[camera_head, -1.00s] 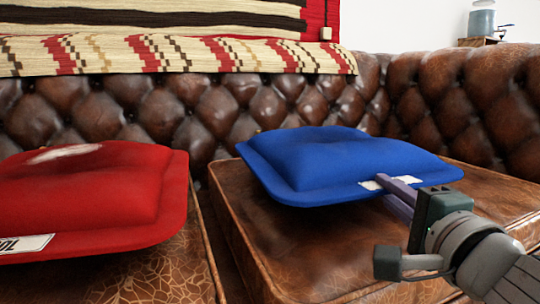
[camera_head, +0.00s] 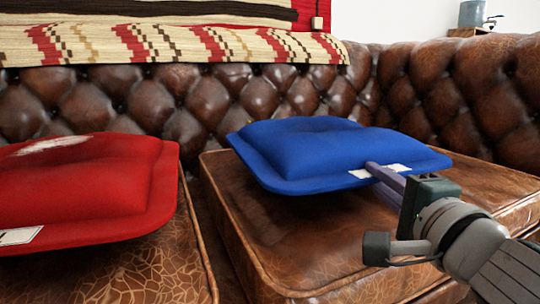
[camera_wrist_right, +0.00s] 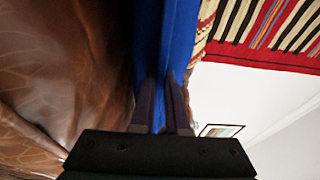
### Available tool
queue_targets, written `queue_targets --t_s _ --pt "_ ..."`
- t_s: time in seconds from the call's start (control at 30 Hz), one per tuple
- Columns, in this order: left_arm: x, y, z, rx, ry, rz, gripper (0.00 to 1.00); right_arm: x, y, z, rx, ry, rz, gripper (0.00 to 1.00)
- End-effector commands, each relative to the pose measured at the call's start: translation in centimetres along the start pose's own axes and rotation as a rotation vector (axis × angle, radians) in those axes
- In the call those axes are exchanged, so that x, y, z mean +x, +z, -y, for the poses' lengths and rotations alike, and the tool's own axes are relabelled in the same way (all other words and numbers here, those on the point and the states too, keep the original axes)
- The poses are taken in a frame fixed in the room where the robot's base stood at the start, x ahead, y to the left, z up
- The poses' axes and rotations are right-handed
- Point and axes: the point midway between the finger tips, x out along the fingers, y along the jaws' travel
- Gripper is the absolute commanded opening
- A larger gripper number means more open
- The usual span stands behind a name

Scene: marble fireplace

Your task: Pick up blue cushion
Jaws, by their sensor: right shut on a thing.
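The blue cushion (camera_head: 325,150) is held above the right seat of a brown leather sofa, roughly level, with a white label on its front edge. My right gripper (camera_head: 370,168) is shut on that front edge beside the label. In the right wrist view, the cushion (camera_wrist_right: 178,40) shows edge-on as a blue strip between the two fingers of my right gripper (camera_wrist_right: 160,90). The lower finger is partly hidden by the upper one in the head view. My left gripper is not in view.
A red cushion (camera_head: 85,190) lies on the left seat of the sofa. The tufted backrest (camera_head: 210,105) stands behind, with a striped blanket (camera_head: 150,45) over it. The right seat (camera_head: 290,240) is bare in front of the blue cushion.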

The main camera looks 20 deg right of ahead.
Motion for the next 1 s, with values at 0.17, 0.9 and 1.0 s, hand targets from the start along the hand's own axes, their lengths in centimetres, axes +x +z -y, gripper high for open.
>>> queue_targets --t_s 0.17,0.9,1.0 --pt "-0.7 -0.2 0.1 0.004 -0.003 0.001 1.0 0.0 0.0 0.9 -0.001 -0.004 0.001 0.0" --pt "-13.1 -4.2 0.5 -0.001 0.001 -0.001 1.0 0.0 0.0 17.9 0.0 -0.009 0.0 0.0" --pt "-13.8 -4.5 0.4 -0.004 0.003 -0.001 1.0 0.0 0.0 19.2 0.0 -0.009 0.0 0.0"
